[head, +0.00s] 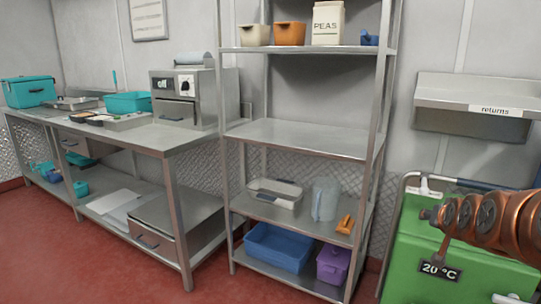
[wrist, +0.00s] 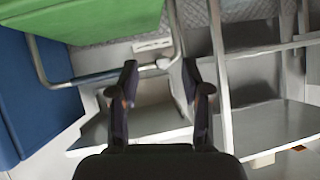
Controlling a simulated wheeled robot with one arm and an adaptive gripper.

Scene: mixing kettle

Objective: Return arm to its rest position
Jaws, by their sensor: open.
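My gripper (wrist: 158,80) shows in the wrist view with its two dark fingers spread apart. Nothing is between the fingertips, and no object is held. Behind it are a metal rail and grey metal surfaces, seen tilted. My copper-coloured arm (head: 490,220) reaches in from the right edge of the head view, in front of the green container. The gripper itself is outside the head view.
A metal shelf rack (head: 310,135) stands in the middle of the head view, left of my arm. A green container (head: 415,240) is at right, below the returns shelf (head: 475,95). A steel table (head: 170,140) is at left. Red floor is clear in front.

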